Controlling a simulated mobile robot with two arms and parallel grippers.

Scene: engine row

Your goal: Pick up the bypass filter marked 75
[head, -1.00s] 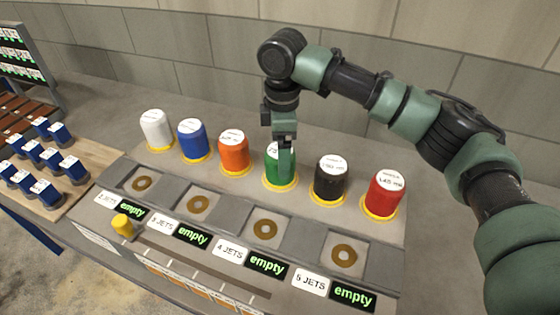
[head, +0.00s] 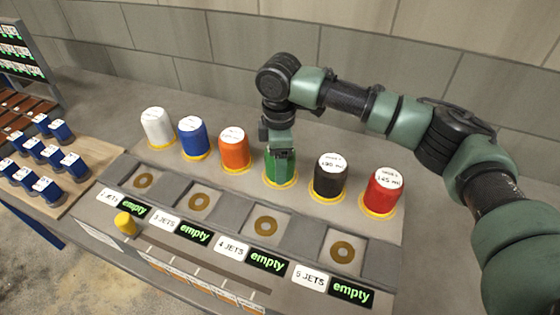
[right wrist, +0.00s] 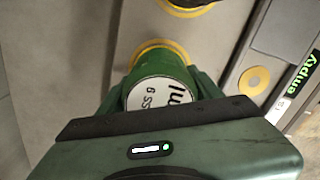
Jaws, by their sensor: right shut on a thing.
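The green filter (head: 270,168) stands fourth from the left in a row of coloured filters, at its yellow ring. My right gripper (head: 281,160) comes down from above and is shut on it, with a finger on each side. In the right wrist view the green filter (right wrist: 160,90) sits between the fingers. Its white top label is partly covered by the gripper; "ml" shows, but the number is hidden. I cannot tell whether its base is clear of the ring. My left gripper is not in view.
White (head: 157,127), blue (head: 193,138), orange (head: 235,150), black (head: 329,177) and red (head: 383,192) filters stand in yellow rings alongside. In front are recessed bays with brass rings (head: 266,226) and "empty" displays (head: 267,262). A yellow knob (head: 125,223) stands at the front left. Blue blocks (head: 47,190) sit farther left.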

